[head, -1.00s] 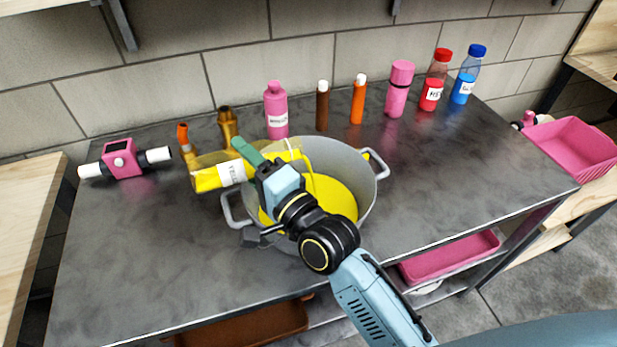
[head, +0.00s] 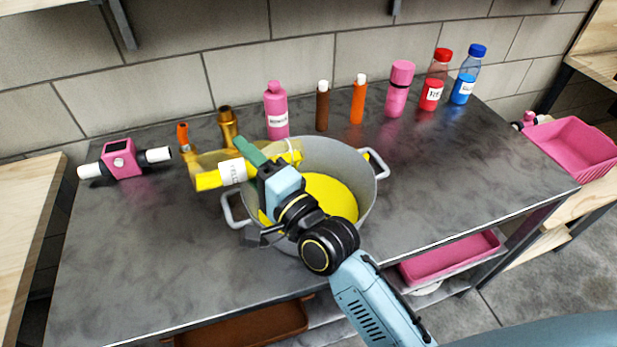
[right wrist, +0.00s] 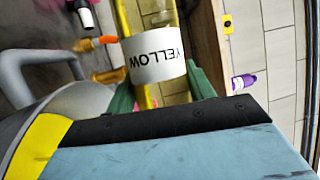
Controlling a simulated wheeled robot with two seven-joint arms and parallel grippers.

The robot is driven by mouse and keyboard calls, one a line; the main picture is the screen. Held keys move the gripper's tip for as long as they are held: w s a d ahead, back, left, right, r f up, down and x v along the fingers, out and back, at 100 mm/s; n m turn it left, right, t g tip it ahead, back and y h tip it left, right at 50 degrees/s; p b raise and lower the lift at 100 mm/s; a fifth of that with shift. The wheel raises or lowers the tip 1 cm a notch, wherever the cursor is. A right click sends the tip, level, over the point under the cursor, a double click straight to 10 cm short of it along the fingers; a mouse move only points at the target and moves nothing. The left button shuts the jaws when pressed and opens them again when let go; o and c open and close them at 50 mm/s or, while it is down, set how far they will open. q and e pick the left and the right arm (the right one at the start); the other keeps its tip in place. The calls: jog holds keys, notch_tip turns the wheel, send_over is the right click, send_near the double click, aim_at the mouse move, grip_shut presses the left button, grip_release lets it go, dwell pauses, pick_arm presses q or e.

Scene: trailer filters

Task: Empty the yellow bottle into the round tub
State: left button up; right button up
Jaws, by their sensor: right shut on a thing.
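The yellow bottle (head: 210,180) is clear, with a white label, and lies tilted on its side over the left rim of the round tub (head: 365,205). Yellow liquid remains along its lower side, and its mouth end is above the tub. The grey two-handled tub holds a pool of yellow liquid (head: 335,196). My right gripper (head: 252,157) is shut around the bottle. In the right wrist view the green fingers (right wrist: 160,95) flank the bottle's label (right wrist: 157,58), which reads YELLOW. My left gripper is not in view.
Behind the tub stand a pink bottle (head: 276,112), brown and orange tubes, a pink flask (head: 399,88), and red and blue bottles (head: 463,76). A pink device (head: 122,158) and pipe pieces (head: 228,124) are at left. The front left and right counter are clear.

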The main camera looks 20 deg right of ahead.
aim_at(268, 145)
jog(key=shift+d+m+t, duration=0.15)
jog(key=shift+m+t, duration=0.15)
jog(key=shift+m, duration=0.3)
dwell(0.8)
jog(key=shift+d+r+m+t, duration=0.3)
jog(key=shift+r+m, duration=0.35)
jog(key=shift+m, duration=0.35)
dwell(0.4)
jog(key=shift+d+f+m, duration=0.1)
jog(key=shift+d+m, duration=0.05)
jog(key=shift+m, duration=0.25)
jog(key=shift+d+m+t+h+b, duration=0.1)
jog(key=shift+m+t+h+b, duration=0.2)
jog(key=shift+m+t+h, duration=0.1)
jog(key=shift+d+f+m, duration=0.1)
jog(key=shift+m, duration=0.2)
jog(key=shift+w+d+r+m+t+h, duration=0.1)
jog(key=shift+d+r+m+t+h, duration=0.4)
jog(key=shift+m, duration=0.65)
jog(key=shift+w+d+r+m+t+h, duration=0.1)
jog(key=shift+d+r+m+t+h, duration=0.4)
jog(key=shift+m, duration=0.65)
dwell(0.8)
dwell(0.7)
